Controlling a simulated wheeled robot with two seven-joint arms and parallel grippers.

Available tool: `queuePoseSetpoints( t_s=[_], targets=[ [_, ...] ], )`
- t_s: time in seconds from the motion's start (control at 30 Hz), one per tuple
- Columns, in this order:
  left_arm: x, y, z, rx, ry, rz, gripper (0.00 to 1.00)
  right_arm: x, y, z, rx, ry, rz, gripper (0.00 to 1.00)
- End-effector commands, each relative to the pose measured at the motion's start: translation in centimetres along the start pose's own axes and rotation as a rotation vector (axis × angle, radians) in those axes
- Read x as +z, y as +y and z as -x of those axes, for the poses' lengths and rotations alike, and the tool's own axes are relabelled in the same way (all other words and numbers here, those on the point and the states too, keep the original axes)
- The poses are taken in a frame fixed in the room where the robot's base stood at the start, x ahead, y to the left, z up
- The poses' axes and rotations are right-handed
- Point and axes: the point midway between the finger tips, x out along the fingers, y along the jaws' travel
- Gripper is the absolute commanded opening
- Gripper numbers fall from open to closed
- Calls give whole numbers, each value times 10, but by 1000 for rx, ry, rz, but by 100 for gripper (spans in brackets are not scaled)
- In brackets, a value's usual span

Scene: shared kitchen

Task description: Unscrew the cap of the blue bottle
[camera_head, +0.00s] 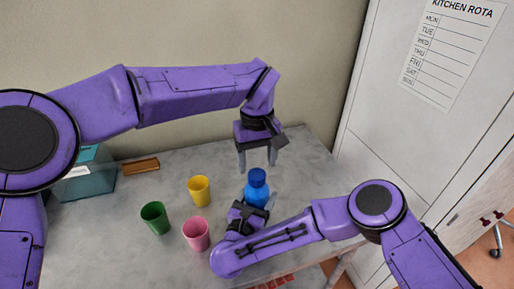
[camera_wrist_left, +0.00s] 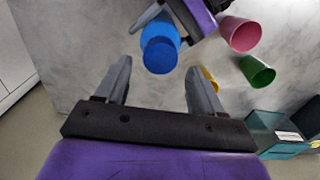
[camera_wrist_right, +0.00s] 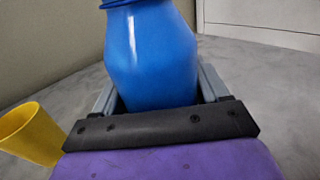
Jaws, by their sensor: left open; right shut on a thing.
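The blue bottle (camera_head: 257,194) stands on the grey table with its darker blue cap (camera_head: 257,175) on top. My right gripper (camera_head: 257,207) is shut on the bottle's body. The bottle fills the space between its fingers in the right wrist view (camera_wrist_right: 155,60), where the cap is out of frame. My left gripper (camera_head: 257,160) points down, open and empty, a little above and behind the cap. In the left wrist view the cap (camera_wrist_left: 160,56) lies beyond the fingertips, apart from them, and the right gripper's fingers flank the bottle.
A yellow cup (camera_head: 199,191), a green cup (camera_head: 155,217) and a pink cup (camera_head: 196,234) stand left of the bottle. A teal box (camera_head: 85,180) and a brown block (camera_head: 141,166) lie at the back left. The table right of the bottle is mostly clear; a white cabinet (camera_head: 400,130) stands beyond.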

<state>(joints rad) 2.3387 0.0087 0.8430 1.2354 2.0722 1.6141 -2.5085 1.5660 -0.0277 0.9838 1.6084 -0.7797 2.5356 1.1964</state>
Motion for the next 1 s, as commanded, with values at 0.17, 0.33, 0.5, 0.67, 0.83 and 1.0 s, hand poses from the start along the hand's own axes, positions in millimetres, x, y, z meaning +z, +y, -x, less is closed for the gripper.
queuePoseSetpoints(
  t_s=[0.17,0.33,0.5,0.67,0.83,1.0],
  targets=[
    [0,0,-30,-3,-1,1,68,-2,0,1,0,4,1,0],
    [0,0,-42,0,1,1,68,-2,0,1,0,4,1,0],
    [0,0,-43,0,1,3,68,-2,0,1,-1,4,1,0],
    [0,0,-43,0,1,3,32,-2,0,1,-1,4,1,0],
    [0,0,-43,0,0,11,10,-2,0,1,0,4,2,0],
    [0,0,-42,3,-3,249,10,-2,0,1,0,5,2,0]
  ],
)
